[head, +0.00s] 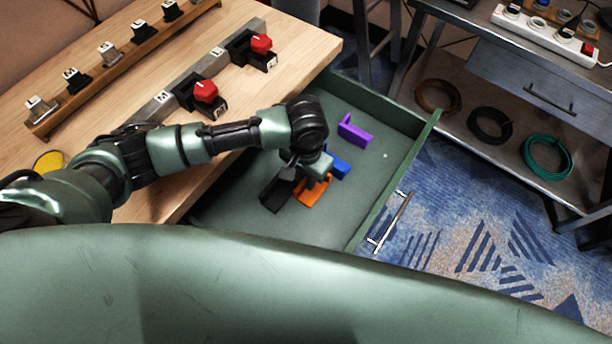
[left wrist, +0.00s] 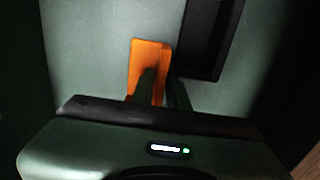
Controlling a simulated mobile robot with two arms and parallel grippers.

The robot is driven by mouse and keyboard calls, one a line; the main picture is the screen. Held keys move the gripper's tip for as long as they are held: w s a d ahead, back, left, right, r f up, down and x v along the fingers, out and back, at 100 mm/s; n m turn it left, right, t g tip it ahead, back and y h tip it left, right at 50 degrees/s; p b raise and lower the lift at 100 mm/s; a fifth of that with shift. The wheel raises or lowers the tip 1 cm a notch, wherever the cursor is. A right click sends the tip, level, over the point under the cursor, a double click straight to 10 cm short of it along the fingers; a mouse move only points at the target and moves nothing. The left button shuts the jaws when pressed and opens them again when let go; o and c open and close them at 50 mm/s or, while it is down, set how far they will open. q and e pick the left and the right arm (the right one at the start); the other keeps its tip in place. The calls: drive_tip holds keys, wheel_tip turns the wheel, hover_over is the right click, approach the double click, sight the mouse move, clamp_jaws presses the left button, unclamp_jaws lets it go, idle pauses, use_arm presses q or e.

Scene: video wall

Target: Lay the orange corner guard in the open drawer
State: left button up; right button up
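The orange corner guard (head: 313,194) is at the floor of the open green drawer (head: 355,205), between a black piece and a blue piece. My left gripper (head: 314,178) reaches down into the drawer over it. In the left wrist view, the orange corner guard (left wrist: 139,58) shows beyond the fingers, with its upright flange between the fingertips (left wrist: 162,85). The fingers are close together on that flange. My gripper and wrist hide part of the guard in the head view. My right gripper is in neither view.
In the drawer lie a black piece (head: 278,193), a blue piece (head: 339,166) and a purple corner guard (head: 355,132). The wooden worktop (head: 290,48) overhangs the drawer's left side. The drawer's front wall (head: 405,170) bears a metal handle (head: 391,222). Drawer floor right of the guard is clear.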

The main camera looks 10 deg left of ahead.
use_arm(q)
drive_tip(key=shift+o, duration=0.9)
drive_tip(key=shift+r, duration=0.15)
wheel_tip(320, 180, up, 12)
drive_tip(key=p, duration=0.1)
drive_tip(key=shift+d, duration=0.1)
